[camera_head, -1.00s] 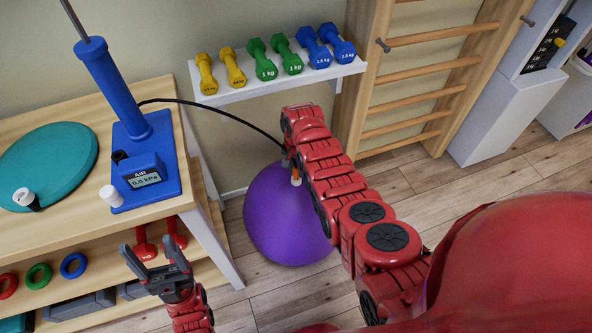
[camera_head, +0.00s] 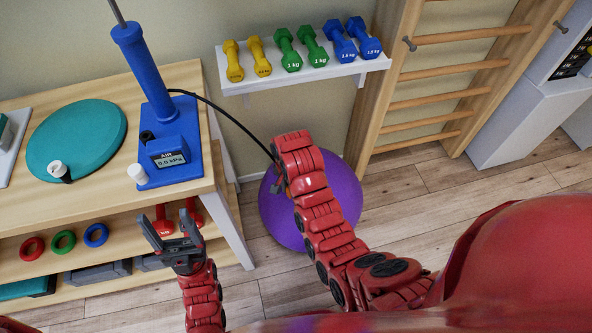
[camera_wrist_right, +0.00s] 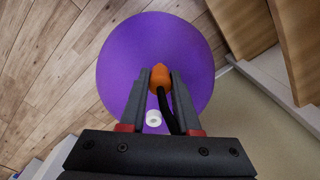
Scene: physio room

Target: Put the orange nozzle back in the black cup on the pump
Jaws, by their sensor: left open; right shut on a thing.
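The orange nozzle (camera_wrist_right: 160,77) is between the fingers of my right gripper (camera_wrist_right: 160,84), which is shut on it. A black hose runs from the nozzle. The purple ball (camera_wrist_right: 120,65) lies behind it, with a white fitting (camera_wrist_right: 153,118) on it; the nozzle appears apart from the fitting. In the head view my right gripper (camera_head: 280,185) is in front of the ball's left part, and the nozzle is hard to make out. The black cup (camera_head: 147,136) is on the blue pump (camera_head: 185,135) on the table and looks empty. My left gripper (camera_head: 180,244) is open and empty in front of the table.
The wooden table (camera_head: 85,210) also bears a teal disc (camera_head: 75,140) and a white cap (camera_head: 138,174) by the pump. Its lower shelf holds rings and red dumbbells near my left gripper. A wall shelf (camera_head: 300,78) with dumbbells is behind. Floor is clear at the right.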

